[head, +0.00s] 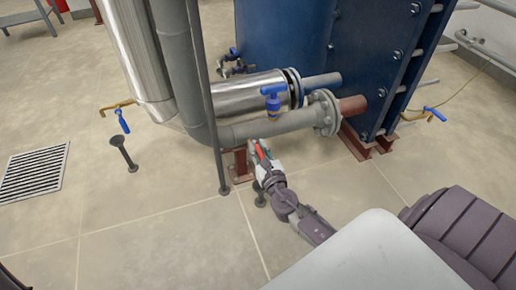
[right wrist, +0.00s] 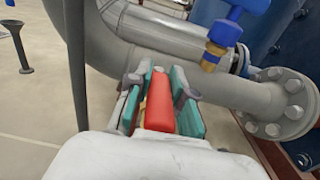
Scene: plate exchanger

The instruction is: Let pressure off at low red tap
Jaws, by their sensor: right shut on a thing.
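The low red tap handle (right wrist: 159,100) stands between the teal-padded fingers of my right gripper (right wrist: 160,98) in the right wrist view, just below the grey pipe. The gripper is shut on it. In the head view the red handle (head: 262,150) is a small patch at the tip of my right gripper (head: 261,156), low beside the red-brown pipe support. The tap's body and outlet are hidden by the gripper. My left gripper is not in view.
A blue-handled valve (head: 272,97) stands on top of the grey pipe (head: 265,126), right above my right gripper. A thin grey post (head: 212,110) stands close to its left. A floor funnel (head: 122,152) and drain grate (head: 34,172) lie further left. The blue exchanger (head: 330,40) stands behind.

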